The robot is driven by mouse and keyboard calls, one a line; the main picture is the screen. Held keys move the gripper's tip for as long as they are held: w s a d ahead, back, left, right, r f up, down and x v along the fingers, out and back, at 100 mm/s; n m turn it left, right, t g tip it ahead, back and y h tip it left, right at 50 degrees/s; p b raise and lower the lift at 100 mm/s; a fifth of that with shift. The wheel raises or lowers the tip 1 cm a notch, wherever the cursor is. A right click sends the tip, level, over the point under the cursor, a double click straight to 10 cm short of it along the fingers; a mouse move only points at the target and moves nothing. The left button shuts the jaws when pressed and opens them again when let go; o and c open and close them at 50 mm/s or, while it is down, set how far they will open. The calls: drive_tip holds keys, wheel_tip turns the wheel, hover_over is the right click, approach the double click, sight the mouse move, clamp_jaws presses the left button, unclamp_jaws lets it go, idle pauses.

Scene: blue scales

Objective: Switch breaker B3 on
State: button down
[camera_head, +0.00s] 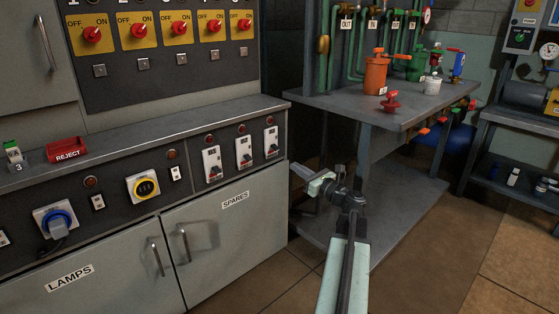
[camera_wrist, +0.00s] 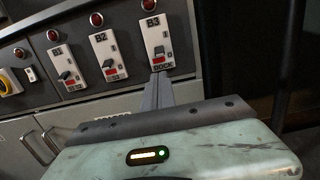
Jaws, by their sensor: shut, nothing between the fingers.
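My gripper (camera_head: 295,168) is shut and empty, to the right of and below B3 in the head view. In the wrist view its fingertips (camera_wrist: 158,77) show just below B3's plate; contact is unclear.
Breakers B2 (camera_wrist: 107,54) and B1 (camera_wrist: 67,67) stand to the left of B3, each with a red lamp above. Cabinet doors (camera_head: 235,225) lie below. A workbench (camera_head: 350,103) with pipes and a red valve (camera_head: 391,101) stands right of the panel, behind my arm.

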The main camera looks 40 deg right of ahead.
sight(275, 148)
drive_tip(key=w, duration=0.6)
drive_tip(key=w+r+p, duration=0.1)
drive_tip(key=w, duration=0.2)
drive_tip(key=shift+w+d, duration=0.3)
drive_tip(key=shift+d, duration=0.1)
